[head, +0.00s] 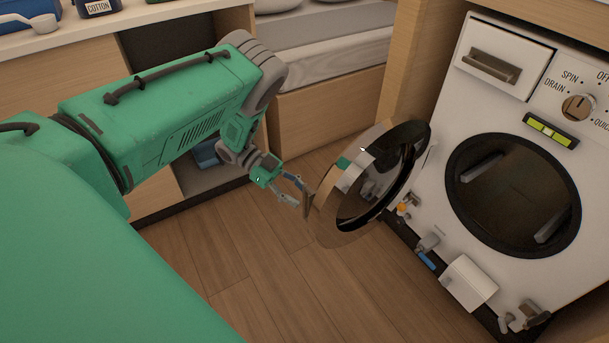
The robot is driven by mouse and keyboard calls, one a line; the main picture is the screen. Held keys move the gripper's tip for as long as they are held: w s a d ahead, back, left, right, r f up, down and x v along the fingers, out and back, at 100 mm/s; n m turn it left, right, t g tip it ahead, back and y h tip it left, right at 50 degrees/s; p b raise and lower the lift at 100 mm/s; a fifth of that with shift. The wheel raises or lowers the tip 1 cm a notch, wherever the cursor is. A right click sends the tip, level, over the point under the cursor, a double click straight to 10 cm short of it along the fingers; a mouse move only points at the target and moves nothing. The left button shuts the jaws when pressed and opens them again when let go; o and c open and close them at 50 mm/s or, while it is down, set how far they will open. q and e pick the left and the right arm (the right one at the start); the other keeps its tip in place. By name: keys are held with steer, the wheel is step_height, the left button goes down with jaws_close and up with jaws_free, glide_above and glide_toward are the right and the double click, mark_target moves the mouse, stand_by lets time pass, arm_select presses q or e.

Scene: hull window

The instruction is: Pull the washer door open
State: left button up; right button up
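The washer (500,120) stands at the right, white with a dial and a drawer. Its round door (345,185), with a shiny metal rim and dark glass, stands swung wide open to the left of the dark round opening (512,195). A small upright handle (307,202) sits on the door's left edge. My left gripper (299,196) is just left of this handle, its two fingers spread apart with the tips close to it. I cannot tell whether they touch the handle. My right gripper is out of view.
The wooden floor (240,290) below the door is clear. A wooden cabinet panel (415,70) stands left of the washer. A bed-like bench (320,75) is behind, and a counter (110,35) with jars is at the upper left. A small open flap (470,283) juts from the washer's base.

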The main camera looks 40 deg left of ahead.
arm_select(q)
steer(key=v, duration=0.9)
steer(key=shift+a, duration=0.2)
steer(key=shift+s+d+r, duration=0.1)
